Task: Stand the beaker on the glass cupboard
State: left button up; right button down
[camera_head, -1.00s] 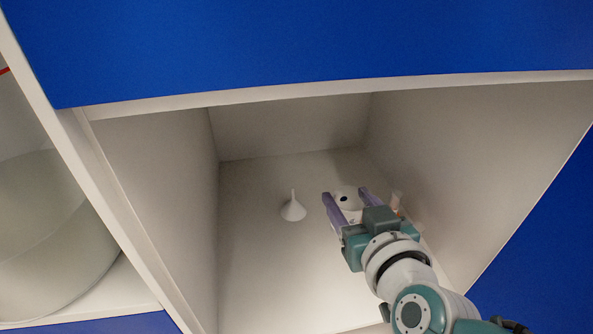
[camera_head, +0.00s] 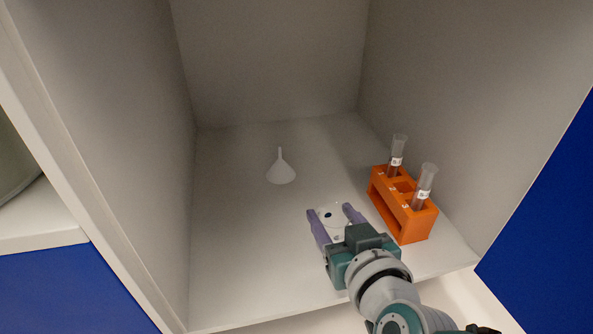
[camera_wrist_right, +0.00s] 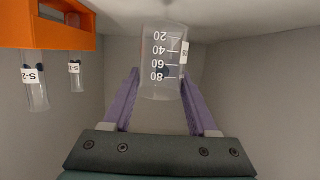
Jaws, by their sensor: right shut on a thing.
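The clear beaker (camera_head: 335,221) is between the purple fingers of my right gripper (camera_head: 329,209), which is shut on it. In the right wrist view, the beaker (camera_wrist_right: 160,50) shows volume marks and a label, with a finger of the gripper (camera_wrist_right: 159,80) on each side. That view is upside down, so the beaker looks upright. The cupboard compartment (camera_head: 235,240) has pale walls and a pale floor; the gripper is inside it, near the front edge. I cannot tell whether the beaker's base touches the floor. My left gripper is not in view.
An orange rack (camera_head: 411,225) with two labelled test tubes stands right of the gripper, close to it; it also shows in the wrist view (camera_wrist_right: 60,30). A white funnel (camera_head: 280,172) stands farther back. The floor left of the gripper is clear. A side wall (camera_head: 110,130) bounds the left.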

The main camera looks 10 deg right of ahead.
aim_at(331, 235)
notch_tip(331, 235, down, 4)
jog(key=b, duration=0.4)
jog(key=shift+w+f, duration=0.15)
jog(key=shift+f, duration=0.05)
jog(key=shift+r, duration=0.2)
jog(key=shift+c, duration=0.9)
grip_release()
jog(key=shift+f, duration=0.15)
jog(key=p+v, duration=0.2)
jog(key=r+p+v, duration=0.1)
jog(key=p+v, duration=0.1)
jog(key=v, duration=0.1)
jog(key=shift+w+p, duration=0.15)
jog(key=shift+p, duration=0.25)
jog(key=p+v, duration=0.3)
jog(key=v, duration=0.4)
jog(key=shift+s+a+f, duration=0.2)
jog(key=shift+f, duration=0.1)
